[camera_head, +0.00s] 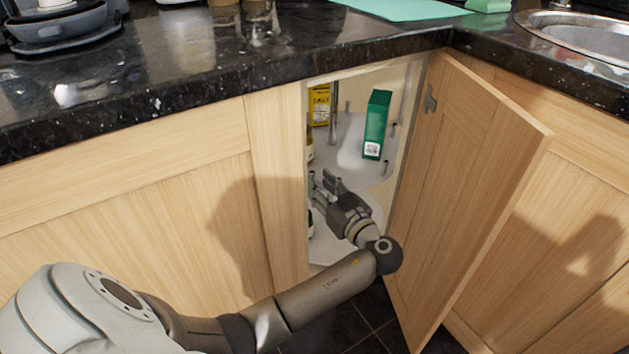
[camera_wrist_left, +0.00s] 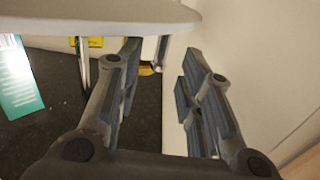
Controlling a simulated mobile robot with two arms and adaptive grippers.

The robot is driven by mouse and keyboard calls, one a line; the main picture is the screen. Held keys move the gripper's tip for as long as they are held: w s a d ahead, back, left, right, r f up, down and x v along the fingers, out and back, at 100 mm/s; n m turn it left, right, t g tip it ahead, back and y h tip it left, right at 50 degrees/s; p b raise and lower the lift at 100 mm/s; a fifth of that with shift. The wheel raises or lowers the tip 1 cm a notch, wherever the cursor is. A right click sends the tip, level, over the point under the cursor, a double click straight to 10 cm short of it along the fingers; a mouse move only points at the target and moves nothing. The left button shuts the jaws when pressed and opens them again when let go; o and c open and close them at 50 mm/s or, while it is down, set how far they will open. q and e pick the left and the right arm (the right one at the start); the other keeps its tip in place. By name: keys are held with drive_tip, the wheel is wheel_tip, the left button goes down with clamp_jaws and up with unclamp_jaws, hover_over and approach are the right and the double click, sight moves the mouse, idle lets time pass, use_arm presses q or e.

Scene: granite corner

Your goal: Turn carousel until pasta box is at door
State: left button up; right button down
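The carousel stands inside the open corner cabinet, with a pale upper shelf (camera_head: 350,150) around a metal pole (camera_head: 334,118) and a lower shelf (camera_head: 328,248). A green box (camera_head: 376,125) with a white label stands upright on the upper shelf, right of the pole. A yellow box (camera_head: 320,104) stands at the back left. I cannot read which box is pasta. My left gripper (camera_head: 326,184) reaches into the doorway, below and in front of the green box. In the left wrist view its fingers (camera_wrist_left: 172,62) are apart and empty, close to a shelf rim (camera_wrist_left: 110,22). My right gripper is out of view.
The cabinet door (camera_head: 470,180) stands open at the right, close beside my left wrist. The left door frame (camera_head: 278,180) borders the opening. The dark granite counter (camera_head: 200,70) overhangs above. Brown jars stand partly hidden at the opening's left edge.

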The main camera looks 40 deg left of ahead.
sight(314, 177)
use_arm(q)
drive_tip(key=shift+x, duration=1.5)
drive_tip(key=shift+c, duration=0.2)
clamp_jaws()
